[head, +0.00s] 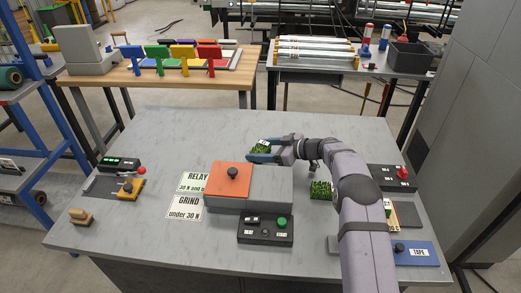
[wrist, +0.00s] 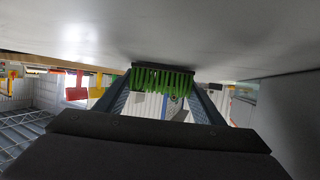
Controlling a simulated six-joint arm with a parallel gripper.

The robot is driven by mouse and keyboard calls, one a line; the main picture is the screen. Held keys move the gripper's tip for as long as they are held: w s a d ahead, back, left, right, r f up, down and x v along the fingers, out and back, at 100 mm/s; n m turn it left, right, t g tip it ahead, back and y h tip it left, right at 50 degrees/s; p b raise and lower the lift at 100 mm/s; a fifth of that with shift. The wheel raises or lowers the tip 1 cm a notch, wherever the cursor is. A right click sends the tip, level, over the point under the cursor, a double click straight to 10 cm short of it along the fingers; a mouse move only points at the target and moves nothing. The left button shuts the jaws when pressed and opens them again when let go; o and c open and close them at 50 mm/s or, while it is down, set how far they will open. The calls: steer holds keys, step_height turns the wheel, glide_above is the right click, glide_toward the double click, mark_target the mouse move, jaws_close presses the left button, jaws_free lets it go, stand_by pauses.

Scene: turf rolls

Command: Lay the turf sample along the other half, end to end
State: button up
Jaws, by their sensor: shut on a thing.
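A small green turf sample (head: 260,148) is held between the fingertips of my gripper (head: 274,152), behind the grey block in the head view. In the wrist view the turf (wrist: 162,82) shows as a green bristly strip on a dark backing, between both fingers. The grey surface fills the top of that view, close to the turf; I cannot tell whether they touch. Another green turf piece (head: 320,190) lies on the grey table (head: 170,140), right of the grey block and beside my arm, apart from the held one.
A grey block (head: 270,187) and an orange plate with a black knob (head: 229,181) stand mid-table. In front is a box with a green button (head: 264,230). RELAY (head: 192,183) and GRIND (head: 185,208) cards lie left. A red-button box (head: 393,178) is right. The back left is clear.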

steer(key=shift+f, duration=0.15)
steer(key=o, duration=1.1)
steer(key=shift+o, duration=0.2)
steer(key=shift+d+r, duration=0.15)
steer(key=shift+r, duration=0.1)
steer(key=b+v, duration=0.1)
steer(key=v, duration=1)
steer(key=shift+s+d, duration=0.15)
steer(key=shift+d, duration=0.1)
steer(key=c, duration=0.5)
